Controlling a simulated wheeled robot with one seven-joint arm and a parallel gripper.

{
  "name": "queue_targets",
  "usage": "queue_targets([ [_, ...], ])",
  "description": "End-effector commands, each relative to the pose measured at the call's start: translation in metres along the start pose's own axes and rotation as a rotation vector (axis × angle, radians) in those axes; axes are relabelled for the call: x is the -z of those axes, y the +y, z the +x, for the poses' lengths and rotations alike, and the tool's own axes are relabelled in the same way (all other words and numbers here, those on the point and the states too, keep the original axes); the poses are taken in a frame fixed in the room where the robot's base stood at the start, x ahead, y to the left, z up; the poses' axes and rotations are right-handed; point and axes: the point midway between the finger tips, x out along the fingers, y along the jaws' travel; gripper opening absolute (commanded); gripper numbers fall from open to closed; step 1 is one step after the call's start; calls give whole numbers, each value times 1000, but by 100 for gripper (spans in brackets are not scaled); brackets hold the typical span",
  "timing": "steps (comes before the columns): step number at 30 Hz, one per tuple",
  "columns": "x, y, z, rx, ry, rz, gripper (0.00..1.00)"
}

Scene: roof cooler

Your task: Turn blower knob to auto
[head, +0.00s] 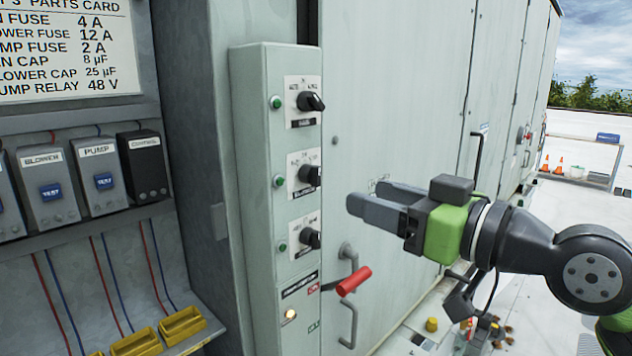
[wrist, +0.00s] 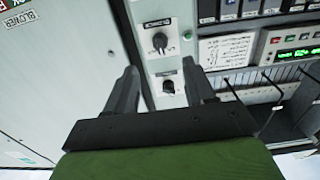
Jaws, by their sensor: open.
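A pale control post (head: 265,200) carries three black rotary knobs in a column. The middle knob (head: 309,174) has a plate whose small label seems to read BLOWER; its exact setting is too small to read. The top knob (head: 310,101) and bottom knob (head: 311,238) sit above and below it. My gripper (head: 362,196) is open and empty, right of the post and apart from the knobs. In the wrist view two knobs show, one (wrist: 160,41) beyond the fingertips and one (wrist: 168,87) between the fingers; I cannot tell which they are.
A red-handled lever (head: 354,281) juts out below the knobs. A green indicator (head: 276,102) sits beside the top knob. At left an open cabinet holds fuse modules (head: 48,187), wires and yellow bins (head: 183,325). Free space lies right of the post, before the pale doors.

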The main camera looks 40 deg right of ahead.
Motion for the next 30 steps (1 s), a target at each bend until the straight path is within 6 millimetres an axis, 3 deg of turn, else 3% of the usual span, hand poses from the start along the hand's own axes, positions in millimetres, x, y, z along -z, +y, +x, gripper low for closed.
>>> queue_targets([
  [6, 0, -1, 57, 2, -6, 1, 54],
  [12, 0, -1, 94, 2, -3, 2, 54],
  [23, 0, 0, 103, 0, 0, 2, 54],
  [30, 0, 0, 103, 0, 0, 2, 17],
])
